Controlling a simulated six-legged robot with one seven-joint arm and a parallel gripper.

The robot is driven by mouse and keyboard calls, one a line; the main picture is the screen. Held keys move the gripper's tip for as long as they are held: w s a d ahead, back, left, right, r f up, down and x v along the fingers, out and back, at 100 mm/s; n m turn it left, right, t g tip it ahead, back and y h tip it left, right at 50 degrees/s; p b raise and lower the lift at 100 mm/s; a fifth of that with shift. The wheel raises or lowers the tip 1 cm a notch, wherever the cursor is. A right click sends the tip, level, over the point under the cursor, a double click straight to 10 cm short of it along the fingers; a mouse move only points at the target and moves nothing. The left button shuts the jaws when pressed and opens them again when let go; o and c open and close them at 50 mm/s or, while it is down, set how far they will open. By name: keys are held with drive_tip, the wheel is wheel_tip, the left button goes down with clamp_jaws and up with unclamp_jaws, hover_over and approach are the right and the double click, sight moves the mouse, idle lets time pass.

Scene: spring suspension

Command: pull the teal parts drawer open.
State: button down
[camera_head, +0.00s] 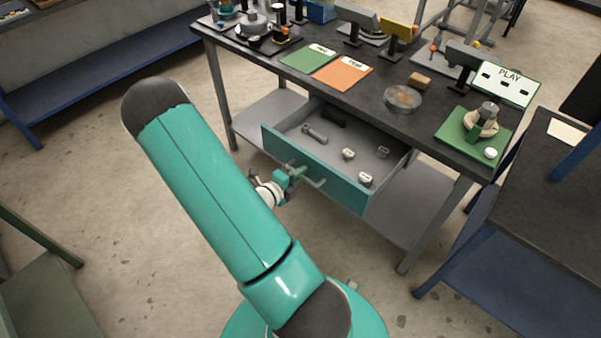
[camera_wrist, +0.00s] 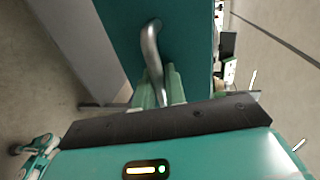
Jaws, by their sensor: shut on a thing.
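The teal parts drawer (camera_head: 338,181) stands pulled out from under the dark workbench, with its grey inside and several small metal parts showing. Its front panel (camera_wrist: 192,45) fills the upper middle of the wrist view. A curved metal handle (camera_wrist: 151,45) is on that front; its end also shows in the head view (camera_head: 315,182). My gripper (camera_head: 298,173) is at the handle, in front of the drawer. In the wrist view my gripper's fingers (camera_wrist: 160,88) are shut around the lower part of the handle. The fingertips are partly hidden by the handle.
The dark workbench (camera_head: 290,85) carries a green card, an orange card, a round dish (camera_head: 403,98) and a green base with a metal piece. A blue-legged table (camera_head: 520,235) stands at the right. The floor left of the drawer is clear.

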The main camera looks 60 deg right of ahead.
drive_tip(key=c, duration=1.8)
unclamp_jaws()
drive_tip(key=v, duration=1.4)
drive_tip(key=shift+d, duration=0.1)
